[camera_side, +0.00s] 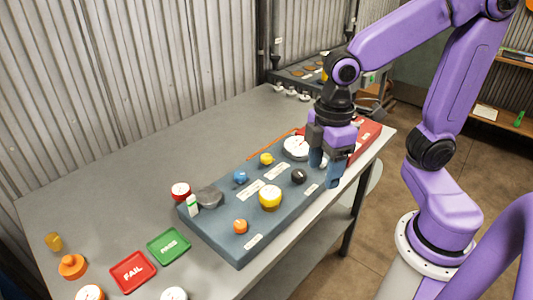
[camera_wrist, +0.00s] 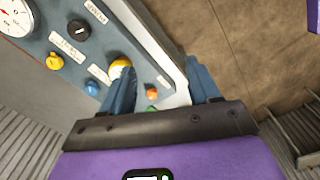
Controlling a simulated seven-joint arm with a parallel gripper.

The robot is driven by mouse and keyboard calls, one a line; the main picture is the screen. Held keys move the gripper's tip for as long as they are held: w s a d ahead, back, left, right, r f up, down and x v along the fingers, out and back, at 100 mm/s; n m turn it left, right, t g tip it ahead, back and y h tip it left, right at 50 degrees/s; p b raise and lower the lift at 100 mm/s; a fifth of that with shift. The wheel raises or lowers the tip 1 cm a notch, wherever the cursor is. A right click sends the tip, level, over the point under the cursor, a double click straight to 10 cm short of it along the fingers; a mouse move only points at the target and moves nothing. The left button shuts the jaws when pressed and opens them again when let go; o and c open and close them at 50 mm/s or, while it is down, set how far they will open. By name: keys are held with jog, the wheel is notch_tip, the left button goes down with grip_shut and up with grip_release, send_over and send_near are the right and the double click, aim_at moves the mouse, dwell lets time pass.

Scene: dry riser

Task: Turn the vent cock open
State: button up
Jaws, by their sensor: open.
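A blue-grey panel board (camera_side: 222,235) lies on the table with several knobs and white labels too small to read, so I cannot tell which knob is the vent cock. It carries a blue knob (camera_side: 240,177), a small yellow knob (camera_side: 266,159), a black knob (camera_side: 299,176), a larger yellow-and-white knob (camera_side: 270,196) and an orange knob (camera_side: 240,226). My gripper (camera_side: 323,176) is open and empty, pointing down by the board's right edge near the black knob. In the wrist view, my left finger partly covers the yellow-and-white knob (camera_wrist: 121,66).
A white dial gauge (camera_side: 296,147) and a red case (camera_side: 366,135) stand at the board's far end. A grey round part (camera_side: 209,197) sits at its left end. Green (camera_side: 169,246) and red FAIL (camera_side: 133,272) trays lie front left. The table's left back is clear.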

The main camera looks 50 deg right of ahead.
jog(key=w+d+r, duration=0.2)
jog(key=w+d, duration=0.1)
jog(key=w, duration=1.2)
send_over(266, 156)
notch_tip(266, 156, down, 17)
jog(key=shift+r, duration=0.1)
jog(key=c, duration=1)
